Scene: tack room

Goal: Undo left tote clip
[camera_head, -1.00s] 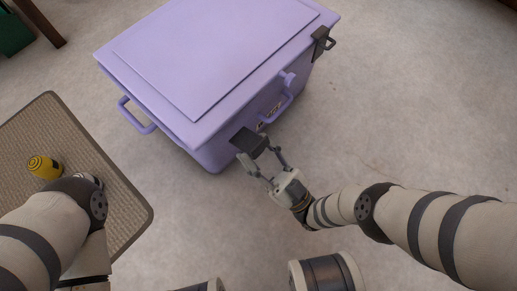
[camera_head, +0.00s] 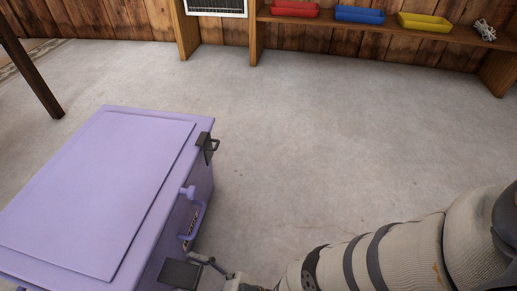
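The lilac tote (camera_head: 95,190) stands on the floor at the lower left, lid down, cut off by the picture's edge. Its right dark clip (camera_head: 207,147) hangs at the far front corner of the lid. A flat dark plate, which looks like the left clip (camera_head: 180,273), sticks out from the tote's near front. My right gripper (camera_head: 207,264) is right beside this plate at the bottom edge. One finger shows; the rest is cut off or hidden, so I cannot tell whether it touches the plate or how far it is open. My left gripper is out of view.
The tote's lilac front handle (camera_head: 193,210) lies between the two clips. A wooden shelf (camera_head: 385,31) at the back holds red (camera_head: 295,9), blue (camera_head: 359,14) and yellow (camera_head: 424,21) bins. A dark post (camera_head: 32,70) stands at the left. The middle floor is clear.

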